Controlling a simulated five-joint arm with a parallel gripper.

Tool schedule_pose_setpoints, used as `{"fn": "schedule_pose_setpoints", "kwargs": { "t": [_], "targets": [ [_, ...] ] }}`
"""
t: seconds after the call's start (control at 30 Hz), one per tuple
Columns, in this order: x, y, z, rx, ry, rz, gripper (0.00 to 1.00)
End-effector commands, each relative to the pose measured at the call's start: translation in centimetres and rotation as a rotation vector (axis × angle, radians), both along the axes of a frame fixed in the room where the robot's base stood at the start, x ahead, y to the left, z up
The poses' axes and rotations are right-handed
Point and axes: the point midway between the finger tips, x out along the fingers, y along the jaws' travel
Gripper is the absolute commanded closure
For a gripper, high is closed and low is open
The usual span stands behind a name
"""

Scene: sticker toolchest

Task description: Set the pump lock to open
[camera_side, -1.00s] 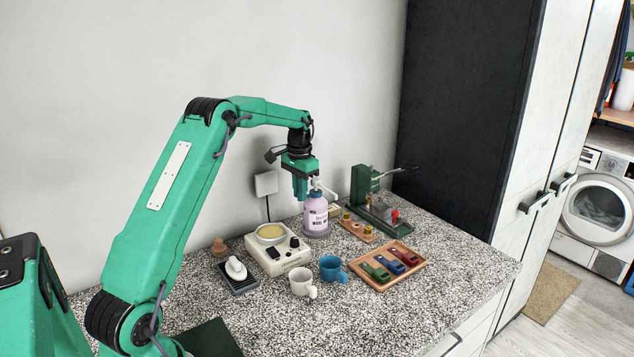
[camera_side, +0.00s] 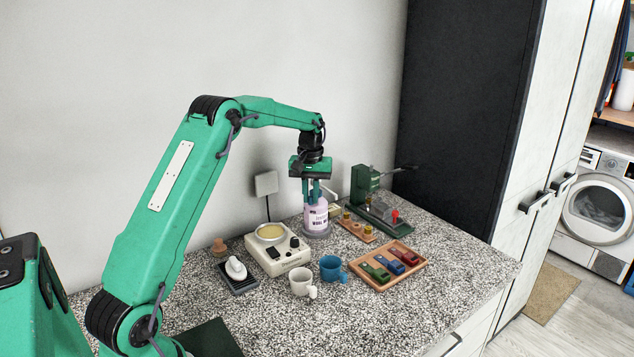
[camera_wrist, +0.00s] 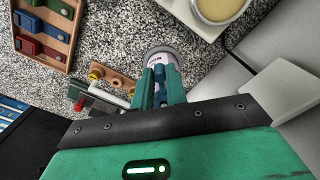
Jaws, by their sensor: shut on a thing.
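In the wrist view the bottle (camera_wrist: 160,54) shows beyond my gripper fingers (camera_wrist: 159,92). The pump head and its lock are hidden between the fingers, so the lock's setting cannot be seen.
A cream melting pot (camera_side: 283,262) stands left of the bottle, with a white mug (camera_side: 300,282) and a blue mug (camera_side: 331,268) in front. A green press (camera_side: 364,186), a small wooden rack (camera_side: 356,229) and a wooden tray (camera_side: 414,270) stand to the right.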

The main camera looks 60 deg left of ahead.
Motion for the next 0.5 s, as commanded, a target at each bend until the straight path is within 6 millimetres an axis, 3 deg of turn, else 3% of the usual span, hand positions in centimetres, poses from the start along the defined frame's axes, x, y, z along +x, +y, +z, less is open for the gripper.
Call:
{"fn": "schedule_pose_setpoints", "kwargs": {
  "t": [0.4, 0.43, 0.5],
  "targets": [
    [0.22, -0.02, 0.27, 0.004, -0.008, 0.011, 1.0],
    [0.22, -0.02, 0.27, 0.004, -0.008, 0.011, 0.84],
    [0.22, -0.02, 0.26, 0.003, -0.007, 0.011, 0.7]
  ]
}}
